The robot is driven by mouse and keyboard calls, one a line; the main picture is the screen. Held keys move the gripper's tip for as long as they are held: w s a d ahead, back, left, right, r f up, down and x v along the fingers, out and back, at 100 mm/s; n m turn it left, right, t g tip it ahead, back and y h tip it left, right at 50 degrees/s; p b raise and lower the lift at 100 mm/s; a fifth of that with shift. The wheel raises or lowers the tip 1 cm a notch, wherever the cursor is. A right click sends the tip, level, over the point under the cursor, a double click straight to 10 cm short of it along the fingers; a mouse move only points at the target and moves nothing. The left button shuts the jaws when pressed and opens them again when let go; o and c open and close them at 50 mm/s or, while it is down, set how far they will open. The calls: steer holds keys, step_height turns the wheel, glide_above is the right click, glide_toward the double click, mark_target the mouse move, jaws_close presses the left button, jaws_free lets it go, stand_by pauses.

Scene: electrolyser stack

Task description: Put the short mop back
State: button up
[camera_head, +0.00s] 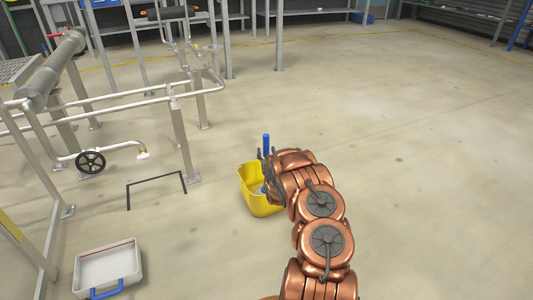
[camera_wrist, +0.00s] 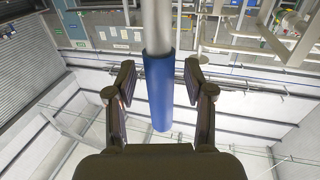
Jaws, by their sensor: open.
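The short mop shows as a blue handle grip (camera_head: 266,145) standing upright at the yellow bucket (camera_head: 247,180). In the wrist view its blue grip (camera_wrist: 160,90) and grey pole (camera_wrist: 156,25) run between my fingers. My gripper (camera_wrist: 160,80) is open, with one finger on each side of the blue grip and a visible gap on both sides. In the head view my gripper (camera_head: 267,166) is beside the handle, above the bucket. My arm hides part of the bucket, and the mop's lower end cannot be made out.
A black bracket-shaped outline (camera_head: 156,178) lies on the floor left of the bucket. A pale tray with a blue handle (camera_head: 108,266) is at lower left. Grey pipework with a black handwheel (camera_head: 90,162) stands at left. The floor at right is clear.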

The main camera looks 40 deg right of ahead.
steer(key=p+v, duration=0.4)
steer(key=v, duration=0.8)
steer(key=w+a+r+n+g+y, duration=0.1)
steer(key=w+a+r+g+y, duration=0.2)
steer(key=a+r+g, duration=0.35)
steer(key=s+a+r+g+y, duration=0.1)
steer(key=s+a+r, duration=0.15)
steer(key=a, duration=0.35)
steer(key=s+a+r+n+g+y, duration=0.1)
steer(key=s+a+r, duration=0.15)
steer(key=a, duration=0.25)
steer(key=s+a+r+g+y, duration=0.1)
steer(key=s+a+r, duration=0.15)
steer(key=a, duration=0.35)
steer(key=s+a+r+n+g+y, duration=0.1)
steer(key=s+a+r+g, duration=0.1)
steer(key=s+a, duration=0.5)
steer(key=s+a+r+n+g+y, duration=0.1)
steer(key=s+a+r, duration=0.4)
steer(key=s, duration=1)
steer(key=s+a+r+n+g+y, duration=0.2)
steer(key=s+a+g, duration=0.3)
steer(key=s+a, duration=0.4)
steer(key=shift+s+a+r+n, duration=0.35)
steer(key=shift+s+r, duration=0.4)
steer(key=shift+s, duration=0.4)
steer(key=shift+r+g, duration=0.1)
steer(key=shift+g, duration=0.15)
